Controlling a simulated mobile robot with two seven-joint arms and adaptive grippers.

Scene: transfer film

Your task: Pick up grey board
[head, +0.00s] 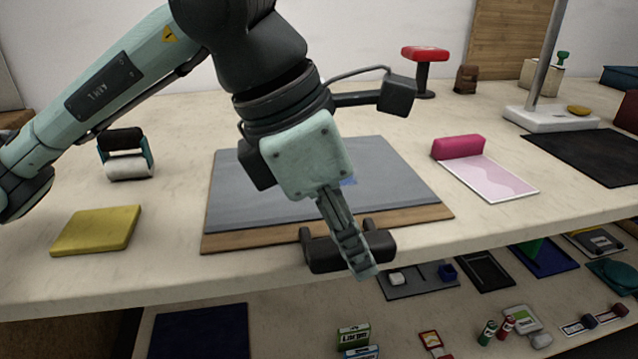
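A large grey board (235,190) lies flat on the tabletop, with a wooden brown strip (255,238) along its front edge. A small blue mark shows on it near my gripper. My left gripper (355,258) points down over the board's front edge, in front of a dark block-like piece (382,246) at the table's front. Its fingers are seen nearly edge-on, so their opening and any contact are unclear. My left arm and gripper hide part of the board's middle and back. My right gripper is out of view.
A yellow pad (97,230) and a roller (127,154) lie left of the board. A pink block (458,147) with a pink sheet (492,180) is at right. A red-topped stand (425,68) is behind. A lower shelf holds several items, including a flat grey tray (425,287).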

